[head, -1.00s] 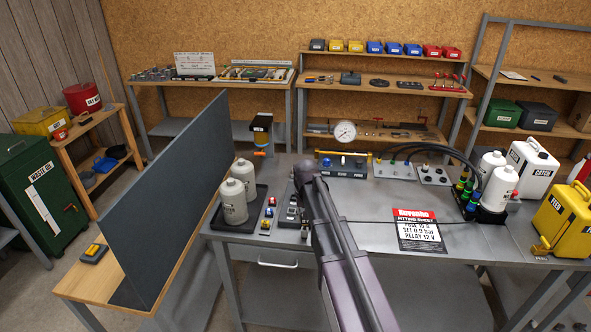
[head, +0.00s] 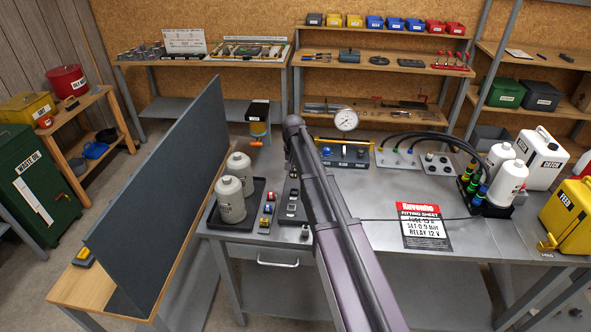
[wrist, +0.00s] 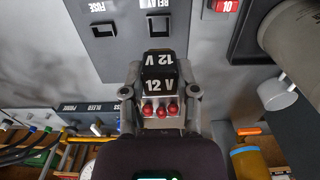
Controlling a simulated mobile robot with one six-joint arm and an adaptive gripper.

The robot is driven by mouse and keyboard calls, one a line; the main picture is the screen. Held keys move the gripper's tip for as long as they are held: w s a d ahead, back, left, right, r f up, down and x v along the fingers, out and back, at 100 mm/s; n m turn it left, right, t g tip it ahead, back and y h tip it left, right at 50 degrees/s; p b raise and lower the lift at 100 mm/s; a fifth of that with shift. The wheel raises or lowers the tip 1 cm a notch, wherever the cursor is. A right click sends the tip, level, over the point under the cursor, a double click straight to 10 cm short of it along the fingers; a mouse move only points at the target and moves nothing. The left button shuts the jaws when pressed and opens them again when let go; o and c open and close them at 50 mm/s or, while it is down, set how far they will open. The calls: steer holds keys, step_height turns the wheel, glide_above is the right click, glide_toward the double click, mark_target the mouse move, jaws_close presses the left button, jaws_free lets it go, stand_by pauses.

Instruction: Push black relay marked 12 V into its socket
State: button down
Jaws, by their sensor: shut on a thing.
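My gripper (wrist: 160,94) is shut on a black relay (wrist: 160,80) in the wrist view, one finger on each side of it. White "12 V" marks show on two of its faces, one upside down in the picture. Above it in the picture is the grey panel (wrist: 125,60) with a dark socket marked RELAY (wrist: 158,25) and a smaller one marked FUSE (wrist: 103,30). The relay appears apart from the RELAY socket.
A grey upright screen (head: 170,200) stands further left.

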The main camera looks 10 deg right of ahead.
steer(key=b, duration=0.5)
glide_above(294, 193)
steer(key=shift+s+f, duration=0.1)
steer(key=shift+f, duration=2.4)
steer(key=shift+f+b, duration=1.4)
steer(key=shift+c, duration=1.4)
jaws_free()
steer(key=shift+r, duration=0.2)
